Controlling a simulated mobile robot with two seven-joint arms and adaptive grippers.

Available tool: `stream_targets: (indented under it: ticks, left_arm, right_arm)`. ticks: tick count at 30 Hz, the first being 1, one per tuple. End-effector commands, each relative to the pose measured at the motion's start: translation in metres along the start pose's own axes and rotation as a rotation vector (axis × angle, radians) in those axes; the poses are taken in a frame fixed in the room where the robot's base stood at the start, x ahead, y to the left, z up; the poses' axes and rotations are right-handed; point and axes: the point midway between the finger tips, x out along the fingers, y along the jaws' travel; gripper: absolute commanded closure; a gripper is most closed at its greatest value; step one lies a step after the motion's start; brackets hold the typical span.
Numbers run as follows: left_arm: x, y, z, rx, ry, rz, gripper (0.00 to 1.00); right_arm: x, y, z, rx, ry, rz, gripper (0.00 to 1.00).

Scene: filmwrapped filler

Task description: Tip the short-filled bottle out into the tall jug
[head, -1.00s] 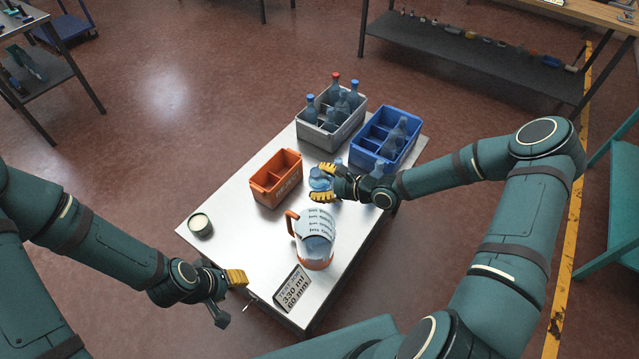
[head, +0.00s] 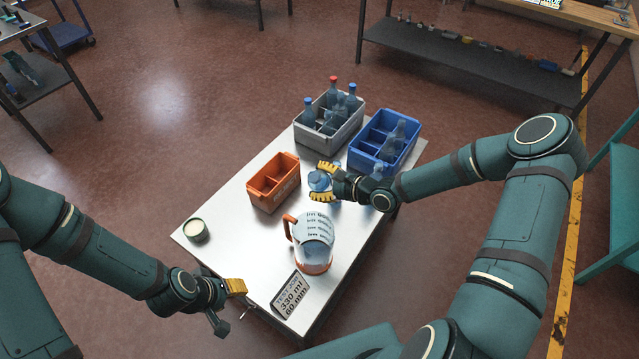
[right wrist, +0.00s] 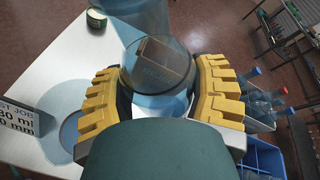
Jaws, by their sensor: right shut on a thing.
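My right gripper (head: 325,182) is shut on a clear bluish bottle (head: 318,181) above the table, behind the jug and apart from it. In the right wrist view the bottle (right wrist: 160,65) sits between the yellow fingers of this gripper (right wrist: 160,88); its tilt and fill level are hard to tell. The tall jug (head: 314,242), clear with an orange handle and base and dark markings, stands upright on the table, its handle to the left. My left gripper (head: 228,305) is open and empty off the table's front-left edge.
On the table (head: 235,240) are an orange divided crate (head: 272,200), a grey crate (head: 308,143) with several bottles, a blue crate (head: 405,160) with clear bottles, a round tin (head: 196,230) and a sign (head: 291,295) reading 330 ml, 60 mm. The left-middle tabletop is clear.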

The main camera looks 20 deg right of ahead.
Motion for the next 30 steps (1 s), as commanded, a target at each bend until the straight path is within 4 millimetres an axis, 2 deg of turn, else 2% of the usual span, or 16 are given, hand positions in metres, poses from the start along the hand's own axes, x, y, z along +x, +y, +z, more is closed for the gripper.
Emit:
stream_targets:
  ticks: [30]
  left_arm:
    - [0.027, -0.009, 0.004, 0.0, -0.001, -0.005, 0.53]
  right_arm:
    - [0.004, -0.005, -0.009, -0.122, -0.001, -0.051, 0.82]
